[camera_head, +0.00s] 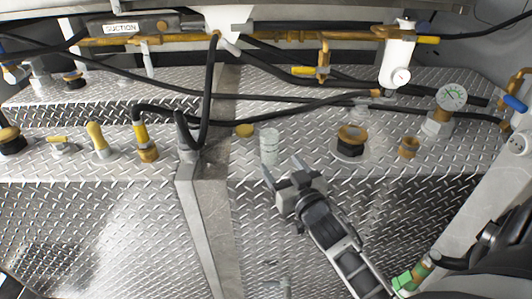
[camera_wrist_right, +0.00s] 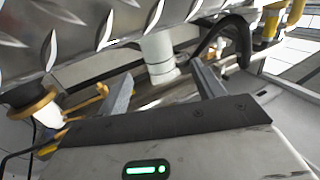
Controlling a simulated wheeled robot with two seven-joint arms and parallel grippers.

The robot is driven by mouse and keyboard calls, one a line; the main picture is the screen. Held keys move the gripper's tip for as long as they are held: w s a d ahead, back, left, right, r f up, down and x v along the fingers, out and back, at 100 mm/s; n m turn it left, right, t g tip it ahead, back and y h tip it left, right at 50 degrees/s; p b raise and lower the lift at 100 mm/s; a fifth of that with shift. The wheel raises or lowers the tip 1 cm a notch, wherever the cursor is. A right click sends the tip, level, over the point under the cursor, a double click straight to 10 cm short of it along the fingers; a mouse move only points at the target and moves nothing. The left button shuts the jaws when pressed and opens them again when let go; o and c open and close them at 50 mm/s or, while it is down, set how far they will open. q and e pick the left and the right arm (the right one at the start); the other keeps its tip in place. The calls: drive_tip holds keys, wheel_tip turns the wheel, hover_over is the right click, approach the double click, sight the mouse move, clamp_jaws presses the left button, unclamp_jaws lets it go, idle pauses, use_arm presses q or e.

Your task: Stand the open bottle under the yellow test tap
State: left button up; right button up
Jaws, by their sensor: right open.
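The open bottle (camera_head: 269,146), a small clear cylinder with no cap on it, stands upright on the diamond-plate ledge. The yellow test tap (camera_head: 313,70), a brass fitting with a yellow handle, hangs from the brass pipe behind and to the right of the bottle. My right gripper (camera_head: 283,167) is open and empty, just in front of the bottle with its fingers pointing towards it. In the right wrist view the bottle (camera_wrist_right: 160,58) shows beyond and between the two open fingers (camera_wrist_right: 163,76); they look apart from it. My left gripper is not in view.
A yellow disc (camera_head: 244,131) lies left of the bottle. A brass-topped fitting (camera_head: 351,140) and a gauge (camera_head: 452,97) stand to the right. Black hoses (camera_head: 300,98) cross behind the bottle, below the tap. A metal post (camera_head: 195,200) stands to the left.

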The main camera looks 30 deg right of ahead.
sight(273, 150)
drive_tip(key=w, duration=0.3)
drive_tip(key=shift+w+d+b, duration=0.1)
drive_tip(key=shift+d+b, duration=0.1)
drive_tip(key=shift+b, duration=0.1)
drive_tip(key=w, duration=0.1)
drive_tip(key=w+b, duration=0.1)
drive_tip(key=w, duration=0.1)
drive_tip(key=w+d, duration=0.1)
drive_tip(key=w, duration=0.1)
drive_tip(key=shift+w+d+r+b, duration=0.1)
drive_tip(key=shift+r+b, duration=0.2)
drive_tip(key=shift+b, duration=0.05)
drive_tip(key=c, duration=1.1)
drive_tip(key=shift+r, duration=0.15)
